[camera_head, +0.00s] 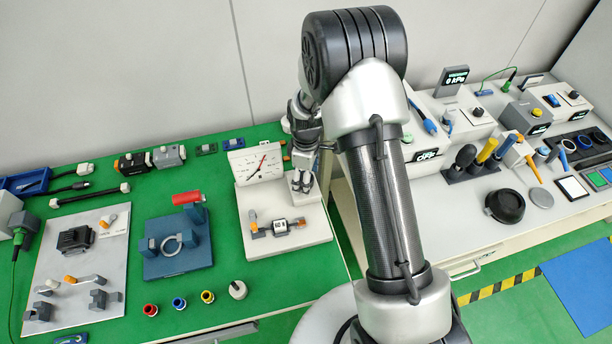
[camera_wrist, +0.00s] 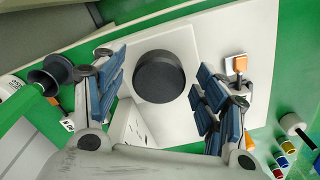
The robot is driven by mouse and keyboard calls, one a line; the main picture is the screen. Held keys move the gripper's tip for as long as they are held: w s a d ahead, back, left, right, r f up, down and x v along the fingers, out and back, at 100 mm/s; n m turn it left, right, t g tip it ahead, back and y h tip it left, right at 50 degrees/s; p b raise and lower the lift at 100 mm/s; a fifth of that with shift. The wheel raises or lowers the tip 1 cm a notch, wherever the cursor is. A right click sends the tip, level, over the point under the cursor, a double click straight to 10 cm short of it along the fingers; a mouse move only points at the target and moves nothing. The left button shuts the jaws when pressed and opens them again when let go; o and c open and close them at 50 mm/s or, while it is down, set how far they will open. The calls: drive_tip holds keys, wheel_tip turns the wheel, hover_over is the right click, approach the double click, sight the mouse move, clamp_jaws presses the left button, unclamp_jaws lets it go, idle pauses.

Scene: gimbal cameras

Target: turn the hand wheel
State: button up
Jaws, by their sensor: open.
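A dark round disc (camera_wrist: 158,77), which looks like the hand wheel, sits on a white plate (camera_wrist: 190,45) in the wrist view. My gripper (camera_wrist: 161,80) is open, with one blue-padded finger on each side of the disc. Gaps show between the pads and the disc in this view; their height over it is hard to tell. In the head view my gripper (camera_head: 303,182) is at the right side of the white base board (camera_head: 310,228), beside the dial gauge (camera_head: 258,164). The disc cannot be made out there, with my arm and gripper in the way.
A small device with an orange-ended lever (camera_head: 280,227) lies on the same board. Left of it is a blue fixture (camera_head: 165,262) with a red handle. Small coloured rings (camera_head: 179,302) lie in front. A second bench (camera_head: 450,215) with several tools stands to the right.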

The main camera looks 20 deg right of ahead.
wheel_tip(320, 180, up, 12)
idle(0.6)
drive_tip(key=s+r+m+t, duration=0.1)
drive_tip(key=s+r+m, duration=0.2)
drive_tip(key=s+r, duration=0.35)
drive_tip(key=s+r+m+t, duration=0.15)
drive_tip(key=s+r, duration=0.25)
drive_tip(key=r, duration=0.6)
drive_tip(key=s+r+m+t, duration=0.1)
drive_tip(key=s+m, duration=0.2)
drive_tip(key=s, duration=0.5)
drive_tip(key=s+r+m+t, duration=0.1)
drive_tip(key=s+m, duration=0.3)
drive_tip(key=s, duration=0.5)
drive_tip(key=shift+a+r, duration=0.15)
drive_tip(key=shift+r, duration=0.65)
